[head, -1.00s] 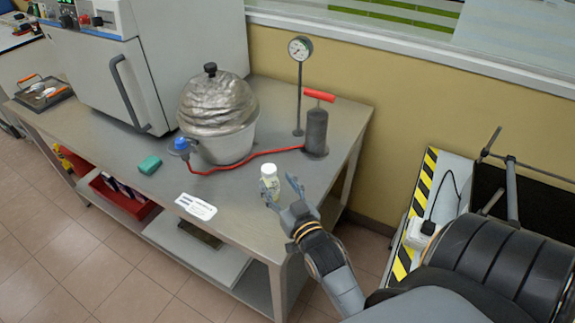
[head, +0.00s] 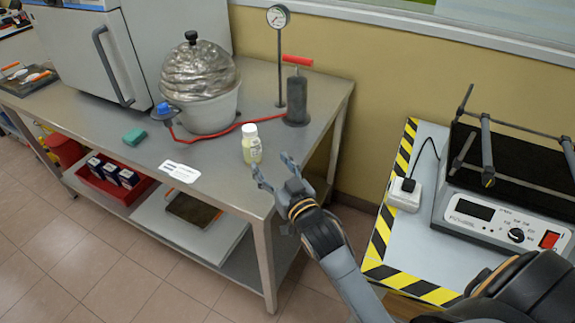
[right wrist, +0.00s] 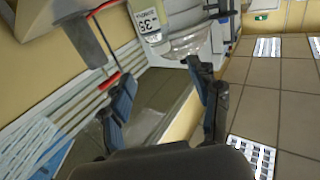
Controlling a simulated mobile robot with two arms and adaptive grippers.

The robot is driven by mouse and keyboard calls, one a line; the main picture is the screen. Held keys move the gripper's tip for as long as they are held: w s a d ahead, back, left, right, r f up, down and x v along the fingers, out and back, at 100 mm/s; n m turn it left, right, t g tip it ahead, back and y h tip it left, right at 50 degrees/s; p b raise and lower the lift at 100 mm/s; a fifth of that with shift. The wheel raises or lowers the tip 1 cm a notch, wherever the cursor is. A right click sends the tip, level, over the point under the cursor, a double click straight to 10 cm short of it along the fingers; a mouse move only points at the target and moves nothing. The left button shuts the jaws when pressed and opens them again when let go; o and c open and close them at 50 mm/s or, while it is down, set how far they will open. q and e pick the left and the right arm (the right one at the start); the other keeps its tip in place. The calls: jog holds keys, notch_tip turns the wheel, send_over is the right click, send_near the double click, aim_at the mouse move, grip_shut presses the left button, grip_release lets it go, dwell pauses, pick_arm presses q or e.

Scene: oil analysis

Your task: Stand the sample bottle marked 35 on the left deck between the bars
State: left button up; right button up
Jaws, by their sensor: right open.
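The sample bottle (head: 251,146) has a white cap and pale yellow contents. It stands upright on the steel table near its front right edge. In the right wrist view the bottle (right wrist: 152,22) shows a label reading 35. My right gripper (head: 273,168) is open and empty, its fingers pointing toward the bottle from the front right, with a gap between. It also shows open in the right wrist view (right wrist: 160,78). The shaker's black deck (head: 525,163) with grey bars (head: 487,150) is at the right, partly cut off by the frame. My left gripper is out of view.
A foil-covered pot (head: 208,110), a red hose, a pump (head: 297,100) and a gauge on a stand (head: 279,50) are behind the bottle. A label sheet (head: 180,171) and green block (head: 134,137) lie left. A white plug adapter (head: 405,195) sits beside the shaker.

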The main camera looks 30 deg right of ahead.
aim_at(253, 135)
jog(key=w, duration=0.8)
jog(key=shift+d+f+p, duration=0.1)
jog(key=shift+p, duration=0.25)
jog(key=shift+w, duration=0.55)
jog(key=w, duration=0.4)
jog(key=shift+r+p, duration=0.4)
jog(key=shift+w, duration=0.65)
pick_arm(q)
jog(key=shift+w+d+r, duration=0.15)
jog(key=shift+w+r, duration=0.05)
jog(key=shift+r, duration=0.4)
pick_arm(e)
jog(key=shift+c, duration=0.2)
grip_shut()
